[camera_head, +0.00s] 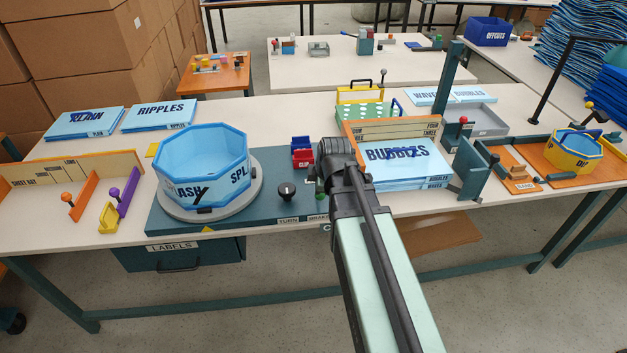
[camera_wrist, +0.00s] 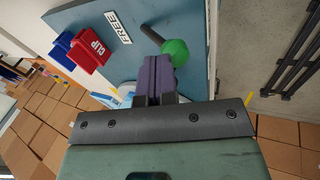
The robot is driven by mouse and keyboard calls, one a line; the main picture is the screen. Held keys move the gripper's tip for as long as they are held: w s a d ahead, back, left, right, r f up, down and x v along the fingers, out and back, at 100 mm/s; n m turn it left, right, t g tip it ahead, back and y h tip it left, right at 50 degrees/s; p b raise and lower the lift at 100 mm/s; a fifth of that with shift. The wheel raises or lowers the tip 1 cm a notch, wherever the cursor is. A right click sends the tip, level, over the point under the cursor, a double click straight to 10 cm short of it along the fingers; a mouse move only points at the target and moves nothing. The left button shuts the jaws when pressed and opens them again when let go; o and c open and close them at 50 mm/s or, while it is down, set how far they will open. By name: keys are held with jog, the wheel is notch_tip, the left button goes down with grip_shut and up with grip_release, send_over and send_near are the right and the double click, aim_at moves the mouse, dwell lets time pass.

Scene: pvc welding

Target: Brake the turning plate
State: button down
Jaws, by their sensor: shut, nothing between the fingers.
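The turning plate (camera_head: 168,207) is a grey disc on a teal base (camera_head: 265,212), with a blue octagonal pool wall (camera_head: 203,165) standing on it. A black knob (camera_head: 286,191) stands beside it above a TURN label. The brake lever, a dark rod with a green ball knob (camera_wrist: 176,51), lies near a FREE label (camera_wrist: 118,28) in the wrist view. In the head view my arm mostly hides it. My gripper (camera_wrist: 158,64) is shut and empty, its fingertips right beside the green knob. I cannot tell whether they touch.
Stacked BUBBLES sheets (camera_head: 405,172) and a teal bracket (camera_head: 468,172) are to the right of my arm.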

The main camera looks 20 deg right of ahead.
jog(key=shift+s+a+f+b, duration=0.2)
jog(key=shift+s+f+b, duration=0.25)
jog(key=shift+s+f, duration=0.2)
jog(key=p+v, duration=1)
jog(key=v, duration=0.1)
dwell(0.3)
